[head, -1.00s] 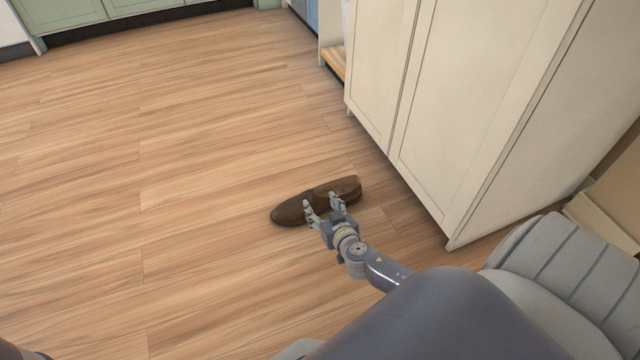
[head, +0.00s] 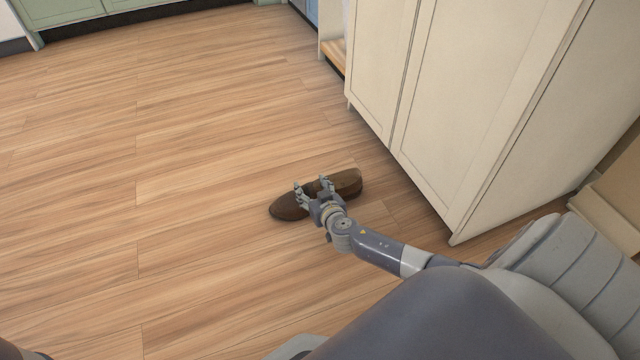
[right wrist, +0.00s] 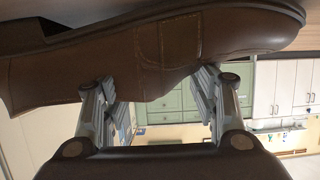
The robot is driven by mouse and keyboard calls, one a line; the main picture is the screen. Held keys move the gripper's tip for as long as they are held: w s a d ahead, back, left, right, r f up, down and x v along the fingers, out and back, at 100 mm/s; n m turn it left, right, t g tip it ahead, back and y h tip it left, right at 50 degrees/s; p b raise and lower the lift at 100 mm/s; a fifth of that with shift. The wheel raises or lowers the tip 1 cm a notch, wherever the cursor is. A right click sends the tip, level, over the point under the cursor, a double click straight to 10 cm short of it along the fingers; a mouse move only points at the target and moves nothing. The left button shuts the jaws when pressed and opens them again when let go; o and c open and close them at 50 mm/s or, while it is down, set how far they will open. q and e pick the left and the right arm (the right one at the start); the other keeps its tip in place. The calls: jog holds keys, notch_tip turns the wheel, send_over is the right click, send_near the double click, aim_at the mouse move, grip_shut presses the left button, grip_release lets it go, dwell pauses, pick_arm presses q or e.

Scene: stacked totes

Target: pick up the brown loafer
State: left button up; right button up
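The brown loafer (head: 287,208) lies on the wood floor in the head view, its toe to the left and its heel near the cabinet. My right gripper (head: 312,187) is at the middle of the loafer, fingers apart, hiding part of it. In the right wrist view the loafer (right wrist: 140,58) spans the top of the picture, beyond both fingers. The open fingers (right wrist: 158,88) reach up to its side; I cannot tell whether they touch it. My left gripper is not in view.
A tall cream cabinet (head: 480,110) stands right of the loafer, close to its heel. Green cabinets (head: 60,12) line the back left. The wood floor (head: 130,180) left of the loafer is clear.

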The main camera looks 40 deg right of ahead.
grip_shut()
jog(key=shift+r, duration=0.15)
